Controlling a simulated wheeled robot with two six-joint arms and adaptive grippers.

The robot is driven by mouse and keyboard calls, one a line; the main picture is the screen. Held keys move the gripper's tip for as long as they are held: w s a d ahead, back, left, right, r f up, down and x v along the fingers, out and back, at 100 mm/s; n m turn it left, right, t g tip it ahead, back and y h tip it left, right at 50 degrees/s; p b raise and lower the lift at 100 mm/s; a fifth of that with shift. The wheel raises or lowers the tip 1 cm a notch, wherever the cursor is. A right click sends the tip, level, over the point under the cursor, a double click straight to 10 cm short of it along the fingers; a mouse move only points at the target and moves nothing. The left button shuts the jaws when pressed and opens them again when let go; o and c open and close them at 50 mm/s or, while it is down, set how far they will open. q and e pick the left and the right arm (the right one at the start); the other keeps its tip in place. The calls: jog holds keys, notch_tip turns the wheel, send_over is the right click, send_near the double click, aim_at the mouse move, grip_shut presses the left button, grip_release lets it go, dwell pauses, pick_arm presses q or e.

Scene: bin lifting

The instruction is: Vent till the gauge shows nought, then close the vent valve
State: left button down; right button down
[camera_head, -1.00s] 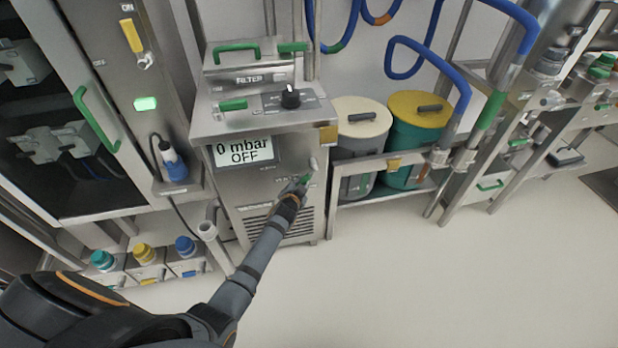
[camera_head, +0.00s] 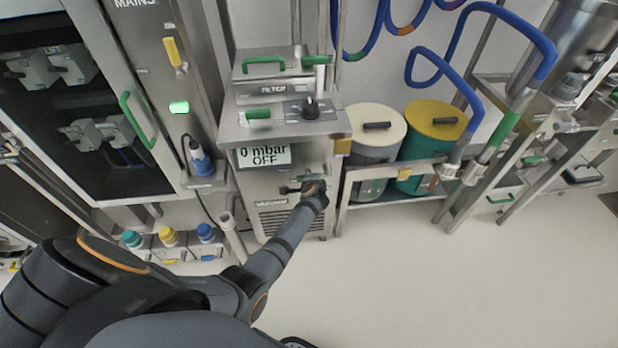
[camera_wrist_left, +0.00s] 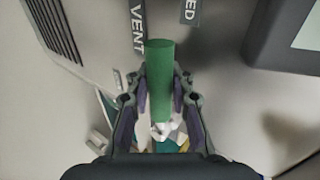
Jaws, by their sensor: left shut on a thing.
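The gauge display (camera_head: 264,156) on the steel filter cabinet reads "0 mbar" and "OFF". My left gripper (camera_head: 307,187) is at the cabinet front, just below and right of that display. In the left wrist view, my left gripper (camera_wrist_left: 160,112) is shut on the green handle of the vent valve (camera_wrist_left: 160,70), which stands out between the two fingers. The word "VENT" is printed beside the handle's end, and part of another label ending in "ED" is to its right. The valve body is mostly hidden. My right gripper is not in view.
A dark knob (camera_head: 310,108) and green handles are on the cabinet top. Drums with cream (camera_head: 376,122) and yellow (camera_head: 436,119) lids stand on its right. A switch cabinet (camera_head: 85,110) is on its left. The floor (camera_head: 430,285) at right front is clear.

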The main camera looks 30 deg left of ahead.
pick_arm(q)
jog(key=shift+s+d, duration=0.1)
jog(key=shift+s, duration=0.1)
dwell(0.5)
jog(key=c, duration=1.5)
grip_release()
jog(key=o, duration=0.3)
jog(key=shift+r, duration=0.2)
jog(key=shift+o, duration=0.2)
jog(key=v, duration=0.7)
jog(key=shift+d, duration=0.2)
jog(key=shift+r, duration=0.15)
